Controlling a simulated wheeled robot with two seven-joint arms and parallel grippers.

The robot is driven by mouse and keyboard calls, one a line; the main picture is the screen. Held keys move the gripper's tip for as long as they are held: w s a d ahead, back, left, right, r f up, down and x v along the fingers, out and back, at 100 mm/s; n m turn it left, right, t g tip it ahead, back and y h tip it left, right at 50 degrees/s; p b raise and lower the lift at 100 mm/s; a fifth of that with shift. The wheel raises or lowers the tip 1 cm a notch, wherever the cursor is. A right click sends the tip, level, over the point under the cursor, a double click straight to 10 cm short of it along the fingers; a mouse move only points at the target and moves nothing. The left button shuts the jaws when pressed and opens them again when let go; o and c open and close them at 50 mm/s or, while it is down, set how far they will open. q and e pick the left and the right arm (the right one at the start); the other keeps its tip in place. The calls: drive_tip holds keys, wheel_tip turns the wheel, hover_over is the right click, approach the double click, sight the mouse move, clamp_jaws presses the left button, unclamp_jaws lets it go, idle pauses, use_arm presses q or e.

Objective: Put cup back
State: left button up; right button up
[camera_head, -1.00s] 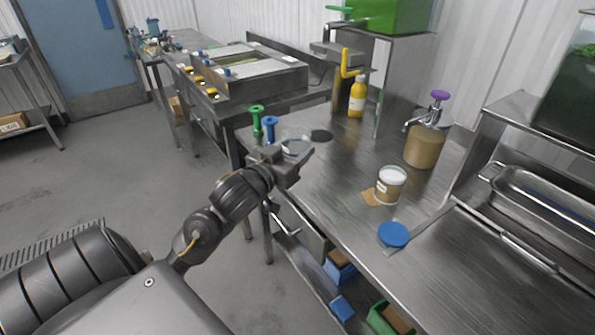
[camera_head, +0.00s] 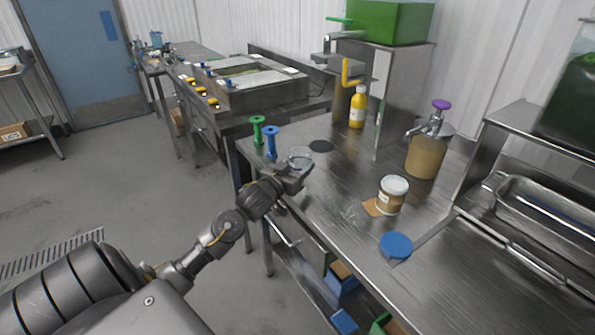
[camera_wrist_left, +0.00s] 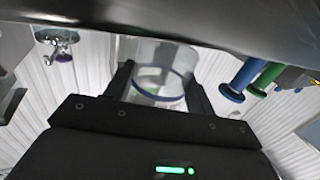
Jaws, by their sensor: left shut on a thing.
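A clear, see-through cup (camera_head: 300,156) is between the fingers of my left gripper (camera_head: 296,172), over the left edge area of the steel table (camera_head: 335,180). The left gripper is shut on it. In the left wrist view the cup (camera_wrist_left: 160,82) sits between the two dark fingers, and its blue-tinted rim shows. A dark round disc (camera_head: 321,146) lies on the table just beyond and right of the cup. I cannot tell whether the cup touches the table. My right gripper is not in view.
Green (camera_head: 257,131) and blue (camera_head: 271,142) spool-shaped handles stand left of the cup. A yellow bottle (camera_head: 357,108), a pump container (camera_head: 425,155), a white-lidded tub (camera_head: 392,194) and a blue disc (camera_head: 396,245) are on the table. The table's middle is mostly clear.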

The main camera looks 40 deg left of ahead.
use_arm(q)
drive_tip(key=shift+f, duration=0.95)
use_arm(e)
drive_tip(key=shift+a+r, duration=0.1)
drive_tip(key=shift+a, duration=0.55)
use_arm(q)
drive_tip(key=shift+f, duration=0.1)
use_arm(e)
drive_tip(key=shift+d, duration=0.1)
use_arm(q)
drive_tip(key=o, duration=1.1)
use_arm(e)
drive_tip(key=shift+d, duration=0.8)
use_arm(q)
drive_tip(key=shift+s, duration=0.1)
